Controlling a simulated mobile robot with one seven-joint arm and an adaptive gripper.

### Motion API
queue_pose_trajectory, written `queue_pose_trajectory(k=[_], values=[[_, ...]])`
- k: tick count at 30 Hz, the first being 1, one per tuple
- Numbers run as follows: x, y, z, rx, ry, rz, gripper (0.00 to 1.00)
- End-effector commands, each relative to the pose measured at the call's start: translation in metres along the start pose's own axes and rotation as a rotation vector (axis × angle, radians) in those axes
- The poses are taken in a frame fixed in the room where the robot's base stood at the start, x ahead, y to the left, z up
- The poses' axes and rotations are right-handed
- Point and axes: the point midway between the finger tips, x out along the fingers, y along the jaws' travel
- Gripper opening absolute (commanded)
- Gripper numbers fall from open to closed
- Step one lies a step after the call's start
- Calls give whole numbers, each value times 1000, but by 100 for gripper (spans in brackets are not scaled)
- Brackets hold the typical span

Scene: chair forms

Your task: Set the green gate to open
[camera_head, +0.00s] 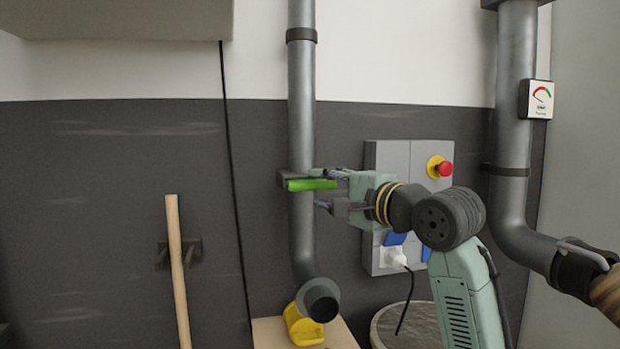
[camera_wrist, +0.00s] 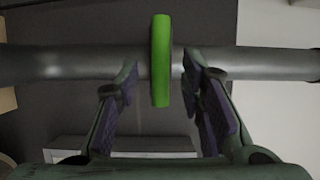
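The green gate (camera_head: 310,184) is a flat bright green piece at a dark bracket on the left vertical grey pipe (camera_head: 301,110). My gripper (camera_head: 325,190) is just right of the pipe, with one finger a little above the green piece's level and the other below. In the wrist view the green gate (camera_wrist: 160,60) crosses the pipe (camera_wrist: 85,62) between my two open fingers (camera_wrist: 158,68). A gap shows on each side of it, so my gripper is not closed on it.
A grey panel with a red button (camera_head: 445,168) and a white plug (camera_head: 394,257) is behind my arm. A second pipe (camera_head: 513,110) with a gauge (camera_head: 537,99) stands at right. A wooden handle (camera_head: 177,270) leans at left. A yellow object (camera_head: 302,325) is below the pipe's open end.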

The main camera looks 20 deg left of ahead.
Motion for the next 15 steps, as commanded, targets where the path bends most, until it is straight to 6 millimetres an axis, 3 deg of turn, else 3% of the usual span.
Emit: queue_pose_trajectory(k=[6, 15], values=[[35, -3, 0, 0, 0, -1, 36], [50, 0, 0, -2, 2, -2, 36]])
